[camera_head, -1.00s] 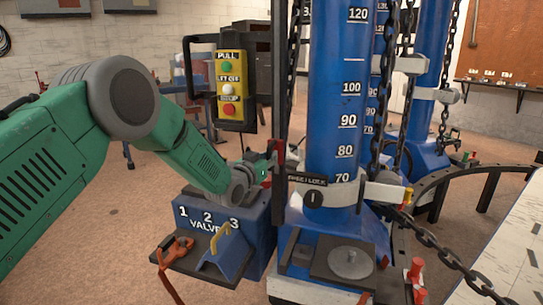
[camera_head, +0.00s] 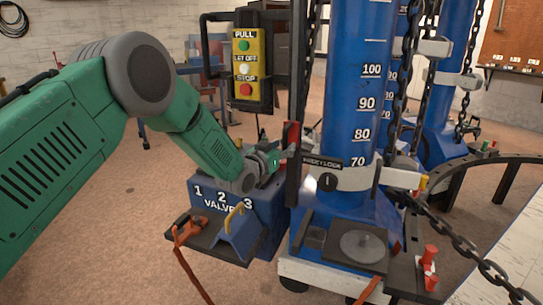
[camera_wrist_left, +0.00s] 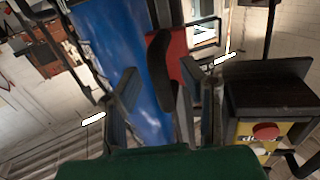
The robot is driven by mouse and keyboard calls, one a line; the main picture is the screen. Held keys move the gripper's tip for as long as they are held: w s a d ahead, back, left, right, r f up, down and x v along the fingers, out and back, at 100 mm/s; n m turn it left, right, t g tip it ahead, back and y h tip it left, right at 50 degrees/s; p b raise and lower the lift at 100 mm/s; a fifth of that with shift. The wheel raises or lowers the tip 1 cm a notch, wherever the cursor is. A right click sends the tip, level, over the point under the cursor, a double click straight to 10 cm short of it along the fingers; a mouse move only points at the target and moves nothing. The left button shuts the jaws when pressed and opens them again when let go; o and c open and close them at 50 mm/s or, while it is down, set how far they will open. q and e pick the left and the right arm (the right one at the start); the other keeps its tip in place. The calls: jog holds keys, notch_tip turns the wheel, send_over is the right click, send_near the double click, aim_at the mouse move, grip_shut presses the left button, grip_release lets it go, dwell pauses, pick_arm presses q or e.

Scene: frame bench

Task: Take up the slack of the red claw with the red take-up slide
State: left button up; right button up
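A red piece (camera_head: 292,134), which looks like the red take-up slide, sits on the dark upright post left of the blue tower. In the left wrist view it is a red block (camera_wrist_left: 178,54) with a dark curved part in front. My left gripper (camera_head: 284,154) is at this piece; in the left wrist view its fingers (camera_wrist_left: 172,82) stand wide apart, one each side of the post and red block, with gaps. I cannot tell whether either finger touches. Red parts (camera_head: 430,262) stand at the tower's right foot; I cannot tell which thing is the red claw. My right gripper is out of view.
The blue tower (camera_head: 350,125) with a number scale stands just right of the gripper. A yellow button box (camera_head: 245,65) hangs behind. A blue valve box (camera_head: 222,205) with an orange-red tool (camera_head: 187,232) is below. A chain (camera_head: 450,235) runs down right.

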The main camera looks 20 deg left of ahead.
pick_arm(q)
jog(key=v, duration=1.1)
jog(key=shift+f, duration=0.2)
jog(key=shift+a, duration=0.15)
